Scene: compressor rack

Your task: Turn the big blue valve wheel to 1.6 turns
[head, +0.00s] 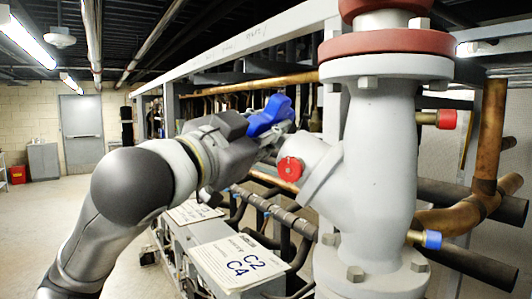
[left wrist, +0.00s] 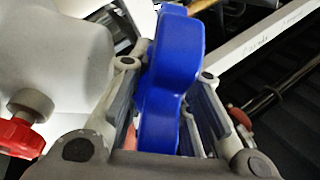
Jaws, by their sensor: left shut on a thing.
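The blue valve wheel (head: 270,115) sits at the upper left of the grey valve body (head: 375,150) in the head view. My left gripper (head: 275,133) reaches it from the left and is shut on it. In the left wrist view the blue wheel (left wrist: 172,80) stands between the two fingers of the left gripper (left wrist: 168,105), with its lobed rim upright in the picture. The gripper hides part of the wheel and its stem in the head view. My right gripper is not in view.
A red cap (head: 289,169) sticks out of the valve body close to the gripper. Copper pipes (head: 490,140) stand at the right. Labelled boxes C2 and C4 (head: 240,262) lie below. A grey rack beam (head: 240,45) runs behind. The floor at the left is open.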

